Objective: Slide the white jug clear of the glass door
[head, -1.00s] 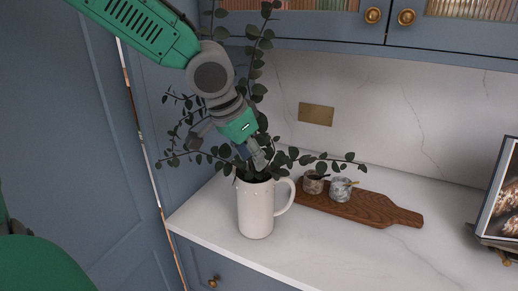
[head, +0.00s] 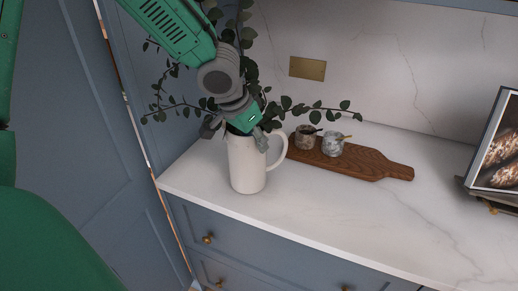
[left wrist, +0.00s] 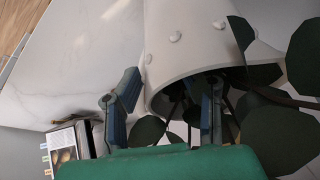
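The white jug (head: 247,168) stands upright on the pale marble worktop near its left end, with leafy green stems in it. Its handle points right. My left gripper (head: 245,135) is at the jug's mouth, coming from above. In the left wrist view the jug (left wrist: 185,45) shows close up, and my left gripper (left wrist: 165,105) is open with its fingers astride the rim. One finger is outside the wall, the other in the mouth among the stems. A gap shows beside the outer finger. The glass door is out of view now. My right gripper is not in view.
A book on a stand (head: 497,150) is at the far right. The front middle of the worktop (head: 340,215) is clear. A tall blue panel (head: 60,120) is on the left.

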